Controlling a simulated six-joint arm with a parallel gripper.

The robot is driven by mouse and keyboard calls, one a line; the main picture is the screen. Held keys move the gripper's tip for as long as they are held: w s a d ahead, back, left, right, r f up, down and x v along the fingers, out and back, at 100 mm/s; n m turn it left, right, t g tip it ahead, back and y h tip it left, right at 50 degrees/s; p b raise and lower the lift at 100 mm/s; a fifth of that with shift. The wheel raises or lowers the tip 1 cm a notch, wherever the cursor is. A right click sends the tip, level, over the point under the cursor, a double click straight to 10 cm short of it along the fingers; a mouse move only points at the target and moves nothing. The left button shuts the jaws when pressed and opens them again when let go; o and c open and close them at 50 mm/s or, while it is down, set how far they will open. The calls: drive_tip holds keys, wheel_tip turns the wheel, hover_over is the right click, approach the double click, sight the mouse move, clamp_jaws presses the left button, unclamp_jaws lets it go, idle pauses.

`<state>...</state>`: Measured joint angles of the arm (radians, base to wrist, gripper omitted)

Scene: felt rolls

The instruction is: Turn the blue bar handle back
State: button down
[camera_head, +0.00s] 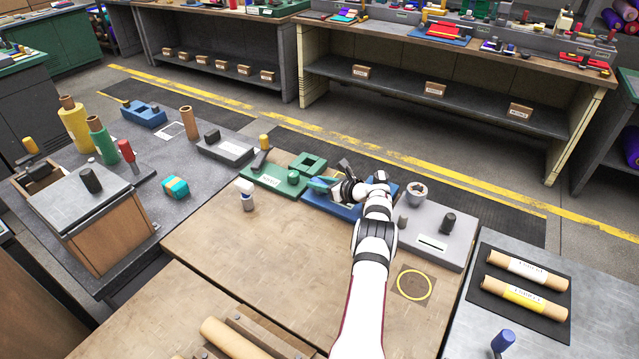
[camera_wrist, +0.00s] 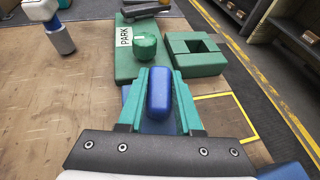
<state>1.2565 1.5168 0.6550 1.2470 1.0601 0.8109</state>
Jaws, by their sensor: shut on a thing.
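The blue bar handle (camera_wrist: 159,92) stands between the two teal fingers of my gripper (camera_wrist: 160,98) in the wrist view, and the gripper is shut on it. Its rounded top shows between the fingertips; its lower part is hidden by the fingers and the dark gripper body. In the head view my gripper (camera_head: 320,184) is over the blue base (camera_head: 325,205), and the handle cannot be clearly made out there. My wrist and arm cover much of that base. A blue corner of the base (camera_wrist: 286,172) shows at lower right in the wrist view.
A green plate labelled PARK (camera_wrist: 125,55) with a green knob (camera_wrist: 146,45) lies just beyond the fingers. A green square frame (camera_wrist: 194,52) is beside it. A grey fixture (camera_head: 438,235) stands right of the arm. The wooden top (camera_head: 270,260) in front is largely clear.

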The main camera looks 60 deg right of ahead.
drive_tip(key=shift+s+r+n+y, duration=0.1)
drive_tip(key=shift+s+n+y, duration=0.05)
drive_tip(key=shift+n+y, duration=0.25)
drive_tip(key=c, duration=0.6)
unclamp_jaws()
drive_tip(key=v, duration=1.5)
drive_tip(key=shift+s+r, duration=0.1)
drive_tip(key=shift+s, duration=0.25)
